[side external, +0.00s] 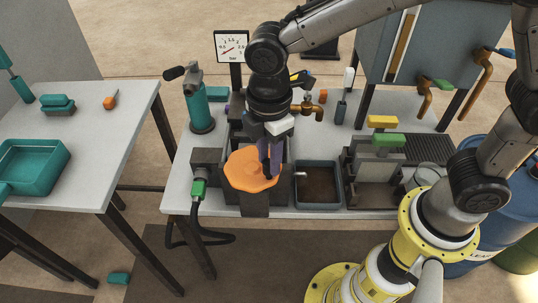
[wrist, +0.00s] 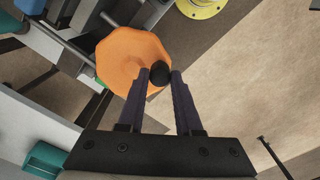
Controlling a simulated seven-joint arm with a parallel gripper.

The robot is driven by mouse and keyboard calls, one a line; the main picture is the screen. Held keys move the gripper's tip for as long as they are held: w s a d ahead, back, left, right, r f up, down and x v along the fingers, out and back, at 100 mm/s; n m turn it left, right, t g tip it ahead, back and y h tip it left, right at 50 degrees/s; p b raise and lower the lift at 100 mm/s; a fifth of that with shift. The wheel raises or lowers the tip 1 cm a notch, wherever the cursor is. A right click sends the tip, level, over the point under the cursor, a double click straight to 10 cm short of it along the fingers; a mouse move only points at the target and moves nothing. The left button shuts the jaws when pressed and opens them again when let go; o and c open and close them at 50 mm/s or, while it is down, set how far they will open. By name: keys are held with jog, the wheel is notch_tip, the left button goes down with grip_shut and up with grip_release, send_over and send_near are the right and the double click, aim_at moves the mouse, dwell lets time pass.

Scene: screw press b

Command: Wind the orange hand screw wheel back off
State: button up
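The orange hand screw wheel (side external: 252,170) is a flat, many-sided disc on top of the dark press (side external: 255,203) at the front of the bench. It also shows in the wrist view (wrist: 125,55). A black knob (wrist: 160,73) stands at the wheel's rim. My gripper (side external: 268,172) reaches down over the wheel's right part. In the wrist view its two purple fingers (wrist: 160,78) lie on either side of the knob and appear to touch it. The fingers hide part of the wheel in the side view. The screw under the wheel is hidden.
A dark-filled tray (side external: 319,170) stands right of the press, with a grey machine bearing a green block (side external: 390,140) beyond it. A teal cylinder (side external: 195,105) stands behind left. A grey box with a green connector (side external: 198,190) and hose sits left. A gauge (side external: 232,46) stands behind.

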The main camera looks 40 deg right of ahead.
jog(key=o, duration=0.4)
notch_tip(320, 180, up, 14)
dwell(0.5)
jog(key=shift+f, duration=0.1)
